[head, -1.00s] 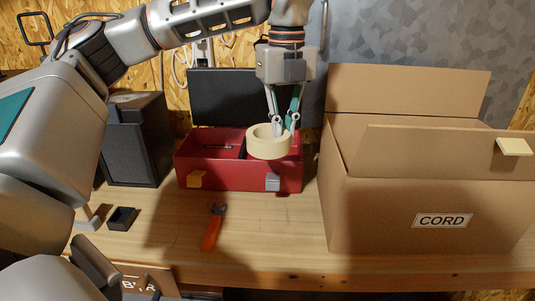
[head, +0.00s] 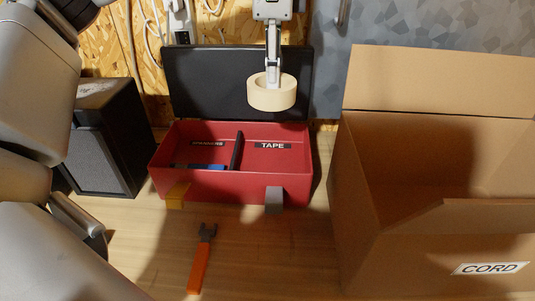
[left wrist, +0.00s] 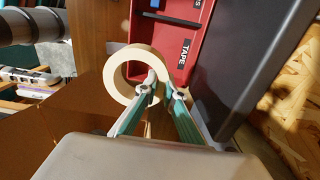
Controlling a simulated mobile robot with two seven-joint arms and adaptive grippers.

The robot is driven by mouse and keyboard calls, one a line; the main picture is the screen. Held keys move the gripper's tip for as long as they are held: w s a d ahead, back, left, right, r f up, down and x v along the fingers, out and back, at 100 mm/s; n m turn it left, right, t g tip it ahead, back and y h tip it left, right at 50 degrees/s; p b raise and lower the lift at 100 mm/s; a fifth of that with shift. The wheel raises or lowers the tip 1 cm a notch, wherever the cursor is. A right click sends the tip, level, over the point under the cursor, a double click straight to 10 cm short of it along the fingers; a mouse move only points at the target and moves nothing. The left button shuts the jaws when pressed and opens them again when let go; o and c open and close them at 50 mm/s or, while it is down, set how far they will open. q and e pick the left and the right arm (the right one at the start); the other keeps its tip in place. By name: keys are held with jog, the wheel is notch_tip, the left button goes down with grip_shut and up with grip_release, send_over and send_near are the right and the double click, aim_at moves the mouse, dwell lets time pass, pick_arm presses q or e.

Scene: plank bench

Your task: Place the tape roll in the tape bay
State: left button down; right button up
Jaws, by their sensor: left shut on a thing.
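The cream tape roll (head: 272,93) is held in the air above the red toolbox (head: 225,187), in front of its raised black lid in the head view. My left gripper (head: 273,78) is shut on the roll's wall from above. In the left wrist view, the fingers (left wrist: 163,88) pinch the near side of the roll (left wrist: 115,75), whose hole is empty. The tape bay (head: 266,161) is the toolbox's right compartment, labelled TAPE on its back wall, and looks empty. The TAPE label also shows beyond the roll in the left wrist view. My right gripper is not in view.
A dark divider (head: 236,151) separates the bay from the left compartment, which holds a dark and blue item (head: 200,166). An orange-handled tool (head: 200,262) lies in front. An open CORD carton (head: 440,245) stands right, a black speaker (head: 103,140) left.

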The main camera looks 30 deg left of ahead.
pick_arm(q)
jog(key=shift+w+a+f, duration=0.1)
send_over(272, 165)
notch_tip(272, 165, down, 15)
jog(key=shift+r, duration=0.1)
jog(key=shift+a+f+p, duration=0.1)
jog(key=shift+f+p, duration=0.25)
jog(key=shift+f, duration=2.1)
jog(key=shift+f, duration=0.1)
jog(key=c, duration=2.2)
grip_release()
jog(key=shift+o, duration=0.2)
